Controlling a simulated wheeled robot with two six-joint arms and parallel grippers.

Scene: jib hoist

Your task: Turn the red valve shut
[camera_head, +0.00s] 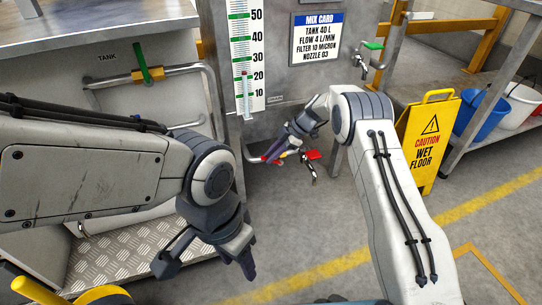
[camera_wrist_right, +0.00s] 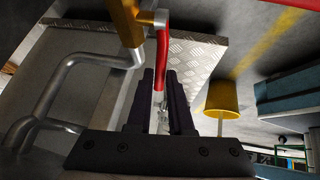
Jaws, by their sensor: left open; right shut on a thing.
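The red valve lever (camera_wrist_right: 162,45) joins a yellow-orange valve body (camera_wrist_right: 128,22) on a grey pipe in the right wrist view. My right gripper (camera_wrist_right: 160,82) is shut on the lever, which runs down between its two dark fingers. In the head view my right gripper (camera_head: 272,154) reaches low beside the steel panel, and small red parts of the valve lever (camera_head: 268,160) show at its fingers. Its yellow body is mostly hidden there. My left gripper (camera_head: 207,266) is open and empty, pointing down over the floor at the lower left.
A separate tap with a red handle (camera_head: 313,154) is just right of my right gripper. A green lever (camera_head: 143,62) sits on the tank's pipe, and a green-handled tap (camera_head: 373,46) is higher up. A yellow wet-floor sign (camera_head: 430,135) stands right of my right arm. The middle floor is clear.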

